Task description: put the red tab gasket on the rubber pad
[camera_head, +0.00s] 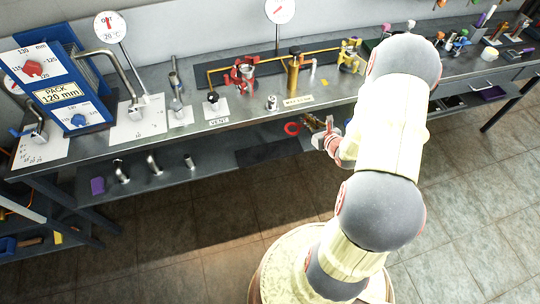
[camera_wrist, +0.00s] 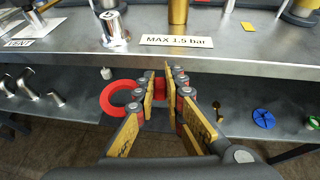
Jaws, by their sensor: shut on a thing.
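The red tab gasket (camera_wrist: 105,99) is a flat red ring just left of my gripper (camera_wrist: 176,80) in the wrist view. My gripper is shut on its tab, and red shows between the fingers. In the head view the ring (camera_head: 286,129) shows left of my gripper (camera_head: 328,136), below the bench's front edge. A dark flat pad (camera_head: 262,154), probably the rubber pad, lies on the lower shelf, left of and below the ring. I cannot tell how high the ring is above the shelf.
The upper bench (camera_head: 240,117) overhangs the lower shelf and carries pipes, valves and a "MAX 1.5 bar" label (camera_wrist: 177,41). Bent metal fittings (camera_head: 153,165) and a purple block (camera_head: 97,186) stand left on the shelf. A blue disc (camera_wrist: 263,119) lies to the right.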

